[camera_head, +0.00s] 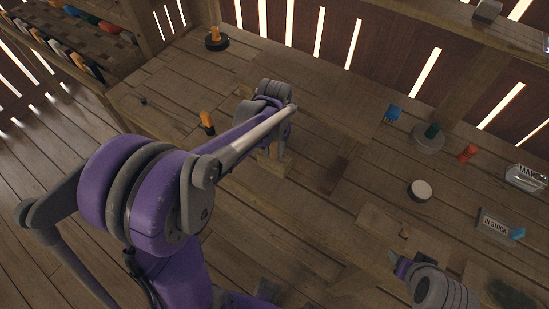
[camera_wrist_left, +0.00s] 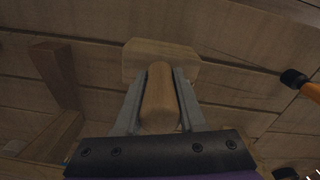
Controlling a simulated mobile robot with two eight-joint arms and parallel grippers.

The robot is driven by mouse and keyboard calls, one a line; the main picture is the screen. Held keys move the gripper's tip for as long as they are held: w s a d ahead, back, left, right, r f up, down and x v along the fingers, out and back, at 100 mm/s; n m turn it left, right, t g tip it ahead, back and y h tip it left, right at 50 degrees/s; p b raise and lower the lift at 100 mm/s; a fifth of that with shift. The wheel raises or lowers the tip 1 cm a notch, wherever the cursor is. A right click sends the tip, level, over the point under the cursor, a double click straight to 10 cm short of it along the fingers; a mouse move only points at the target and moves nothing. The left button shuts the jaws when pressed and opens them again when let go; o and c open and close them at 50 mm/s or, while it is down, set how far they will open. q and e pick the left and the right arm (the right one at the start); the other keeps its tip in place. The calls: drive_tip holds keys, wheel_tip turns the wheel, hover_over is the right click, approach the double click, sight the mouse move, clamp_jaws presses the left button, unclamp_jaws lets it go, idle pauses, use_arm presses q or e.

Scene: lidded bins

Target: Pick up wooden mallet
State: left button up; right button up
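The wooden mallet shows in the left wrist view, with its pale block head (camera_wrist_left: 160,56) beyond the fingertips and its rounded handle (camera_wrist_left: 160,100) pointing back toward the camera. My left gripper (camera_wrist_left: 162,76) has one grey finger on each side of the handle, and both appear pressed against it. In the head view, a pale wooden part of the mallet (camera_head: 271,164) shows below my left wrist, and my arm hides the rest. I cannot tell whether it touches the table. My right gripper (camera_head: 397,262) is at the lower right, its fingers too small to read.
The wooden workbench (camera_head: 330,215) holds orange-handled tools (camera_head: 207,122), a blue item (camera_head: 393,113), a round plate (camera_head: 428,138), a red item (camera_head: 467,154), a white-topped round tin (camera_head: 420,190) and an IN STOCK sign (camera_head: 495,224). A slatted wall stands behind.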

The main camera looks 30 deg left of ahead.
use_arm(q)
clamp_jaws()
drive_tip(key=shift+r, duration=0.1)
